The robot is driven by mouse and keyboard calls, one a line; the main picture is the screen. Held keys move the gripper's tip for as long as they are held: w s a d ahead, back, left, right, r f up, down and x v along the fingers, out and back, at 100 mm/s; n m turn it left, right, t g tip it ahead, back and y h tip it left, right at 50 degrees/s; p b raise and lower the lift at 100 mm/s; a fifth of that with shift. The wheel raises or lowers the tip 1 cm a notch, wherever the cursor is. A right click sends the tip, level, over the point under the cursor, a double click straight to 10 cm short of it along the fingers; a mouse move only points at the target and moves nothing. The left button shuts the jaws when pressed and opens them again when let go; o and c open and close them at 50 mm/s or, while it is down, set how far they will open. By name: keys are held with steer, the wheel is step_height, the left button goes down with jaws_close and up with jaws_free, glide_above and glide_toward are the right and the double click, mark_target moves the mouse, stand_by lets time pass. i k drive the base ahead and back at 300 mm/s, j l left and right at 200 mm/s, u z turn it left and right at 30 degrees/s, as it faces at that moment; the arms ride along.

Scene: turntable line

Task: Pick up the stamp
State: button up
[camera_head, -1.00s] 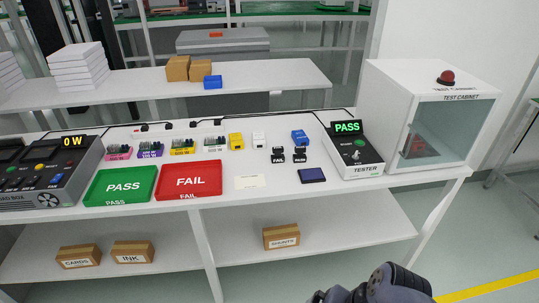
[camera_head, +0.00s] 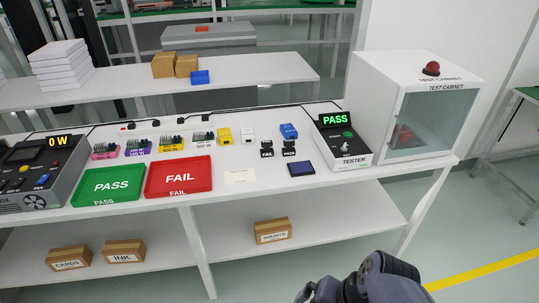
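Two small black stamps stand on the white bench, the FAIL stamp (camera_head: 267,149) on the left and the PASS stamp (camera_head: 289,148) on the right. Each has a white label on its front. A dark blue ink pad (camera_head: 301,168) lies just in front of them, and a pale card (camera_head: 240,176) lies to their left. Part of my arm shows at the bottom, right of centre, well in front of the bench and apart from the stamps. My gripper's fingers cannot be made out.
A green PASS tray (camera_head: 108,188) and a red FAIL tray (camera_head: 179,177) lie to the left. The tester (camera_head: 342,143) and the test cabinet (camera_head: 428,108) stand to the right. Several coloured blocks line the bench's back. Boxes, including one marked INK (camera_head: 123,252), sit on the lower shelf.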

mark_target(289, 150)
steer(key=i+l+u, duration=0.15)
steer(key=i+l, duration=0.35)
steer(key=i, duration=0.25)
steer(key=i+l+u, duration=0.15)
steer(key=i+l, duration=0.4)
steer(key=i, duration=0.15)
